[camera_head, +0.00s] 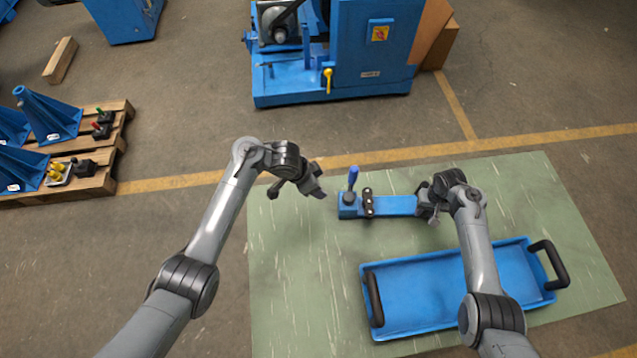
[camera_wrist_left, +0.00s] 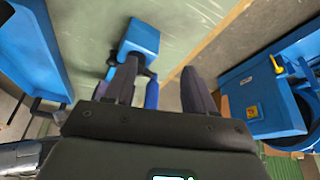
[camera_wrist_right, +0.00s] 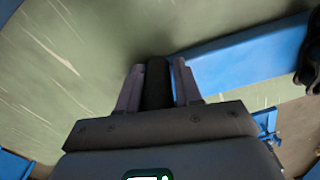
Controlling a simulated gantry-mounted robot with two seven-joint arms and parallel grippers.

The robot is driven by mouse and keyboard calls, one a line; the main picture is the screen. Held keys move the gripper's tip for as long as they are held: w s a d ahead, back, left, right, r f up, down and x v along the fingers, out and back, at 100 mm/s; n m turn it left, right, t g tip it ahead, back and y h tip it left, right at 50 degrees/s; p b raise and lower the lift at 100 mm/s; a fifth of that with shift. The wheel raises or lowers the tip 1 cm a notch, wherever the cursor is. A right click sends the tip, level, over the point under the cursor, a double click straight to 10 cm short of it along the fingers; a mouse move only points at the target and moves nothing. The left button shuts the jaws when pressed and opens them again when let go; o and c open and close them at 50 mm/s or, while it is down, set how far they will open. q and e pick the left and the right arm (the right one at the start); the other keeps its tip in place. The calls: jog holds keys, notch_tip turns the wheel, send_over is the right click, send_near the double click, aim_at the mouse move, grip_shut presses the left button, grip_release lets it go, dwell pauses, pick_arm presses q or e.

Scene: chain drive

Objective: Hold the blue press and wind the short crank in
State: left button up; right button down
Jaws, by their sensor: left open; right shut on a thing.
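The blue press (camera_head: 395,205) lies on a green mat, a long bar with a blue block at its left end. The short crank with a blue handle (camera_head: 354,177) stands on that block. My left gripper (camera_head: 318,191) is open, left of the crank and apart from it in the head view. In the left wrist view the block (camera_wrist_left: 142,38) and blue handle (camera_wrist_left: 152,95) show beyond and between the fingers. My right gripper (camera_head: 424,205) is shut on a black cylindrical grip (camera_wrist_right: 158,84) at the press's right end. The gripper partly hides that end in the head view.
A blue tray (camera_head: 375,327) with black handles lies on the mat in front of the press. A large blue machine (camera_head: 375,55) stands behind. A wooden pallet (camera_head: 110,150) with blue brackets is at left. The mat (camera_head: 290,270) is clear left of the tray.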

pick_arm(q)
jog(key=n+t+y, duration=0.2)
jog(key=n+y, duration=0.2)
jog(key=n, duration=0.9)
send_near(355, 170)
notch_tip(355, 170, down, 2)
jog(key=x, duration=1)
jog(key=shift+w+r, duration=0.1)
jog(key=shift+w, duration=0.25)
jog(key=shift+w+a+f, duration=0.1)
jog(key=shift+w+f, duration=0.05)
jog(key=shift+f, duration=0.55)
jog(key=shift+t, duration=0.3)
